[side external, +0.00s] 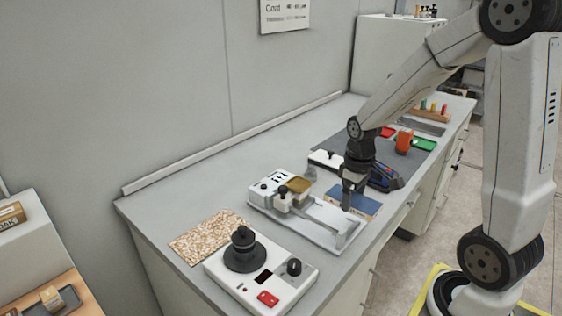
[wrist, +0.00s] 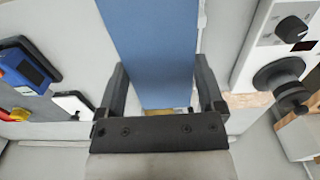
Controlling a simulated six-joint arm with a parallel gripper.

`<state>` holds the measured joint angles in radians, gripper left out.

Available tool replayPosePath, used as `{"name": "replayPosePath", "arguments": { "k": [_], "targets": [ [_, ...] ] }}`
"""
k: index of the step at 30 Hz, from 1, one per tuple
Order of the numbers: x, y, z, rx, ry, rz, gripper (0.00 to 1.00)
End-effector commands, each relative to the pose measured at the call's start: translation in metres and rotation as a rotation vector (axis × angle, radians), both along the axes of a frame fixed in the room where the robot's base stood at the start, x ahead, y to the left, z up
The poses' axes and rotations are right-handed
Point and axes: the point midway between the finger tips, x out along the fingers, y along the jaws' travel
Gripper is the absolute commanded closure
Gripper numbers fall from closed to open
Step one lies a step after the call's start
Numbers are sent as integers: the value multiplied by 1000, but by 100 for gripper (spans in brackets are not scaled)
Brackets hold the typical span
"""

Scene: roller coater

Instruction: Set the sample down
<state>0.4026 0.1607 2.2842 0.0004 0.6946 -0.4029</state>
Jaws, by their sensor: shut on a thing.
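The sample, a flat blue panel (side external: 366,206), is at my gripper (side external: 348,200), beside the right side of the white coating device (side external: 318,238). In the wrist view the blue panel (wrist: 150,50) runs between the two fingers of my gripper (wrist: 160,95), which is shut on it. A small tan strip shows at the panel's near end. I cannot tell whether the panel touches the worktop, as the fingers cover part of it in the side view.
A white unit with a black dial (side external: 262,268) and a speckled mat (side external: 208,234) lie at the near left. A blue handheld meter (side external: 386,178), a dark grey mat (side external: 335,146) and an orange block (side external: 404,142) are farther back. The counter's left back is clear.

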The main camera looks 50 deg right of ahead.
Motion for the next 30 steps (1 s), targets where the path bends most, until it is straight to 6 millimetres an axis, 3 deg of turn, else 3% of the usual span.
{"name": "replayPosePath", "arguments": {
  "k": [8,18,30],
  "targets": [
    [32,-10,-16,1,2,1,73],
    [57,-18,-49,1,2,1,73],
    [73,-23,-68,0,0,0,73]
  ]
}}
